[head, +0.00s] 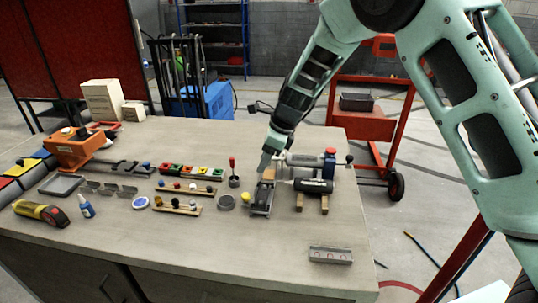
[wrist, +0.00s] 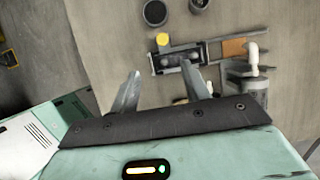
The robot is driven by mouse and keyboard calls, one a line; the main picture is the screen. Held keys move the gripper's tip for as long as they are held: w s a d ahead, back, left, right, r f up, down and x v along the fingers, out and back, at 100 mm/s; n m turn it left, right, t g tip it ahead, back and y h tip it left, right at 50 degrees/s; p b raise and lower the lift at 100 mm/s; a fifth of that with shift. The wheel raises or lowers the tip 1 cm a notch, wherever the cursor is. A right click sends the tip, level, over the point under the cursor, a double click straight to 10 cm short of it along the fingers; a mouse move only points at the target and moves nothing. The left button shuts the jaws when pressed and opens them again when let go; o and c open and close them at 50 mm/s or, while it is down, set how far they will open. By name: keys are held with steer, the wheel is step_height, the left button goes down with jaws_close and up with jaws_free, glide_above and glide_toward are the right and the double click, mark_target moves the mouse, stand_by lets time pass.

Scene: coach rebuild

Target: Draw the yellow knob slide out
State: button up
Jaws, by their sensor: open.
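The yellow knob (head: 245,197) sticks out at the left side of a small dark metal slide housing (head: 261,207) on the workbench. In the wrist view the yellow knob (wrist: 162,40) shows at the housing's upper edge, and the housing (wrist: 154,63) lies beyond my fingertips. My gripper (head: 267,164) is above the bench near the far end of the housing, apart from the knob. In the wrist view my gripper (wrist: 160,71) is open, with nothing between its fingers. The slide inside the housing is too small to make out clearly.
A grey cylinder assembly (head: 300,163) and a black cylinder on wooden supports (head: 313,186) stand close right of the housing. A red-topped lever (head: 233,170) and a dark round puck (head: 225,202) stand to its left. The bench front is mostly clear, except a grey block (head: 330,254).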

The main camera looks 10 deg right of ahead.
steer(key=shift+v, duration=1.5)
steer(key=s+a+r+n+g+b, duration=0.1)
steer(key=s+a+n+b, duration=0.15)
steer(key=s+n, duration=0.7)
steer(key=s+a+r+n+g+b, duration=0.1)
steer(key=s+a+n, duration=0.3)
steer(key=s+n, duration=0.55)
steer(key=s+d+f+n+h+b, duration=0.1)
steer(key=s+d+n, duration=0.1)
steer(key=s+n, duration=0.3)
steer(key=s+d+f+n+h, duration=0.1)
steer(key=s+n, duration=0.5)
steer(key=s, duration=0.8)
steer(key=shift+d+f+h+b, duration=0.2)
steer(key=shift+d+h+b, duration=0.2)
steer(key=shift+d+h, duration=0.4)
